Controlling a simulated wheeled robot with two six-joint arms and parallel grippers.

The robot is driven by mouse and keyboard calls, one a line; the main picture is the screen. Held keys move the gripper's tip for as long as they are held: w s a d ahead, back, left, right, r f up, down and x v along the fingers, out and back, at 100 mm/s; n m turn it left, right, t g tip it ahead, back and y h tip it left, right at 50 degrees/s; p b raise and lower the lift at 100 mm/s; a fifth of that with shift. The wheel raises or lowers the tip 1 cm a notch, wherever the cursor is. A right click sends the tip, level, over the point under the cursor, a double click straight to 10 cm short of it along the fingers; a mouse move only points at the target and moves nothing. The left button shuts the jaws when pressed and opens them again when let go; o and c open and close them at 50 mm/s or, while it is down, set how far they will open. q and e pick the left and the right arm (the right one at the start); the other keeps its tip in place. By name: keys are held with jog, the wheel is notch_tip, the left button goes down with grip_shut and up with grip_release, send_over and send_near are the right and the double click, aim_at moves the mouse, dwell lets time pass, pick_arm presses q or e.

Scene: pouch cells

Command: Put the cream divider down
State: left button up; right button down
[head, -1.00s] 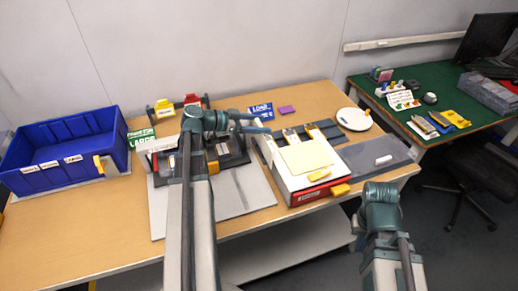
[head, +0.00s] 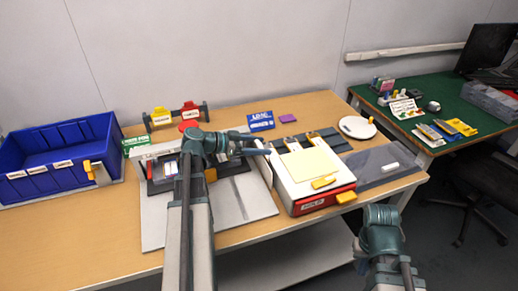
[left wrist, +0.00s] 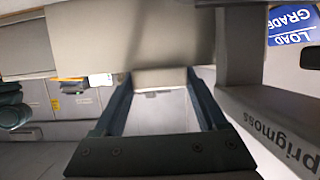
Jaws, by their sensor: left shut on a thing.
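The cream divider (head: 310,164) shows in the head view as a pale flat sheet over the white-topped red box (head: 322,201). My left gripper (head: 267,152) is at the left side of this sheet, with its fingers pointing right. In the left wrist view the gripper (left wrist: 163,78) is shut on a pale piece between its fingertips, which looks like the divider's edge. The exact contact is hard to see, and I cannot tell whether the sheet rests on the box. My right arm is at the lower right of the head view; its fingers do not show.
A blue bin (head: 62,150) stands at the left. A grey board (head: 250,203) lies under my left arm. A blue card (head: 261,121) and purple pad (head: 288,118) lie behind the box. A white round plate (head: 357,127) and grey mat (head: 372,165) are at the right.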

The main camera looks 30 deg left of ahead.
pick_arm(q)
jog(key=shift+f, duration=0.1)
jog(key=o, duration=1.3)
jog(key=shift+r, duration=0.25)
jog(key=p+v, duration=0.2)
jog(key=v, duration=0.5)
jog(key=shift+s+a+p, duration=0.15)
jog(key=shift+p, duration=0.15)
